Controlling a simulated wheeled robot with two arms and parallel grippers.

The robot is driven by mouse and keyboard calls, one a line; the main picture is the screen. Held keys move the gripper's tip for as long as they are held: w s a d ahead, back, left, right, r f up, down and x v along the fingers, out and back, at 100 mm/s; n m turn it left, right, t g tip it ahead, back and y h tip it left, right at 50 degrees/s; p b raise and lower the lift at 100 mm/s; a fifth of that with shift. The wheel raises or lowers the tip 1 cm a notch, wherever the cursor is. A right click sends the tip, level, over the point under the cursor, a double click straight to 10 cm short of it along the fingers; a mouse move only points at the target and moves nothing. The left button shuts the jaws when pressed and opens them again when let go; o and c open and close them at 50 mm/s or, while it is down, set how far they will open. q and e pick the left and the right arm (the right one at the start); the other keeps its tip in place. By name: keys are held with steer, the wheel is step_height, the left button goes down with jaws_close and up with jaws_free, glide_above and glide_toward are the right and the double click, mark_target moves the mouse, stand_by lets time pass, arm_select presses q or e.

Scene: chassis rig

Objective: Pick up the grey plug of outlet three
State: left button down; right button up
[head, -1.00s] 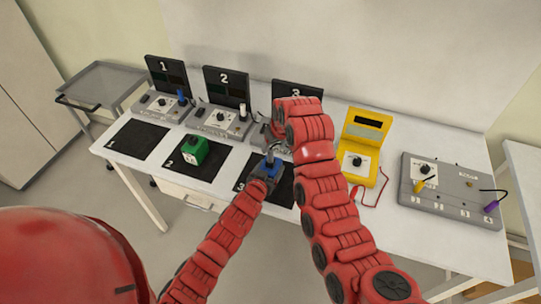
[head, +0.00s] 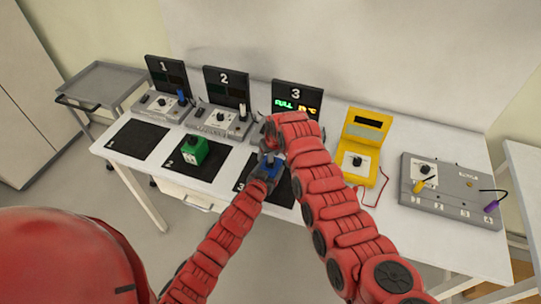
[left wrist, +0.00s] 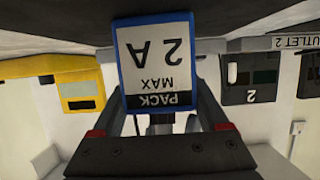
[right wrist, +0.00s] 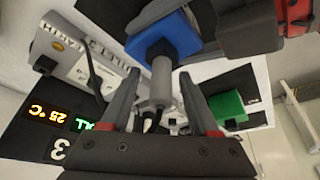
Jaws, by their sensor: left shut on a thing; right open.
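The blue pack (head: 270,160) is held by my left gripper (head: 266,168) at mat three. The left wrist view shows its label (left wrist: 157,65), upside down, reading "PACK MAX 2 A". The grey plug (right wrist: 161,82) meets the blue pack (right wrist: 170,38) in the right wrist view; its seating cannot be told exactly. My right gripper (right wrist: 160,95) is open, with its fingers on either side of the plug. In the head view my right gripper (head: 270,132) is just above the pack, and the plug is mostly hidden there. Outlet three (head: 296,98) displays "FULL" and 25 °C.
A green pack (head: 195,151) sits on mat two; mat one (head: 138,140) is bare. Outlets one (head: 165,80) and two (head: 226,90) stand behind. A yellow meter (head: 362,145) and a grey box (head: 452,190) with yellow and purple plugs are to the right.

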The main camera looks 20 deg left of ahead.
jaws_close()
stand_by(0.3)
step_height(320, 180, up, 15)
stand_by(1.1)
stand_by(0.5)
arm_select(q)
jaws_free()
steer(key=shift+s, duration=0.1)
